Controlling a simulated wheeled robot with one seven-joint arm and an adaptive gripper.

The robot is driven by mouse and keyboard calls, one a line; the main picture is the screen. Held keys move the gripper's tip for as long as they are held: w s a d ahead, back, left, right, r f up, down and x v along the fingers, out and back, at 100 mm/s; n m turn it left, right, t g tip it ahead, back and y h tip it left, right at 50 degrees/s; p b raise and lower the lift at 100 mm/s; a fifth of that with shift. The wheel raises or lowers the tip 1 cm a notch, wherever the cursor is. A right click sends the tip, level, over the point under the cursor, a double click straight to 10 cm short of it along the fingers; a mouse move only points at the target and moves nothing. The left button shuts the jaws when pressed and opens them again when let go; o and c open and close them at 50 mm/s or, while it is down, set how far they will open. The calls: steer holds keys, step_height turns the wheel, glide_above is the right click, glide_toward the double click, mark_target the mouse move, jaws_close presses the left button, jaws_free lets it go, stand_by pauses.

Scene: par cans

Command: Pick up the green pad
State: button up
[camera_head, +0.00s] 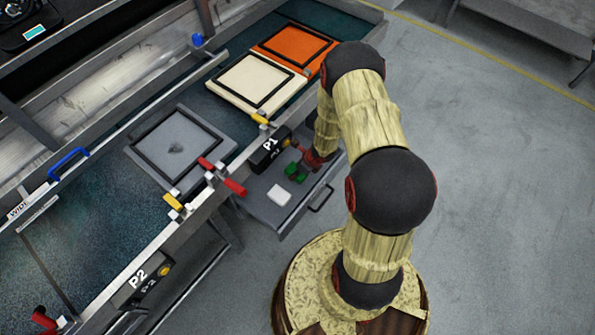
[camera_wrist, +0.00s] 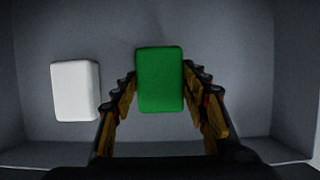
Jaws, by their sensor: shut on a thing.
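The green pad (camera_wrist: 160,80) is a rounded block between the two fingers of my gripper (camera_wrist: 160,90) in the wrist view. The fingers are shut on its left and right sides. In the head view, my gripper (camera_head: 300,172) reaches down into an open grey drawer, with green showing at the pad (camera_head: 291,170). Part of the pad is hidden by my gripper there. I cannot tell whether the pad touches the drawer floor.
A white pad (camera_wrist: 75,90) lies left of the green one on the drawer floor. The grey drawer (camera_head: 262,207) has walls around it and a handle (camera_head: 322,198). The workbench (camera_head: 95,200) above it holds orange (camera_head: 292,45), cream (camera_head: 257,82) and grey (camera_head: 180,146) framed panels.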

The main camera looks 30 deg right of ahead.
mark_target(295, 170)
steer(key=r+p, duration=0.1)
steer(key=r, duration=0.2)
steer(key=shift+s+r+p, duration=0.2)
steer(key=shift+p, duration=0.15)
steer(key=shift+s+a+r+p, duration=0.6)
steer(key=shift+s+r, duration=0.9)
steer(key=shift+s, duration=0.7)
steer(key=shift+s+a+r+p, duration=0.6)
steer(key=shift+s+r, duration=0.95)
steer(key=shift+s, duration=0.6)
steer(key=shift+s+a+r+p, duration=0.6)
steer(key=shift+s+r, duration=0.9)
steer(key=shift+s, duration=0.7)
steer(key=shift+a, duration=0.1)
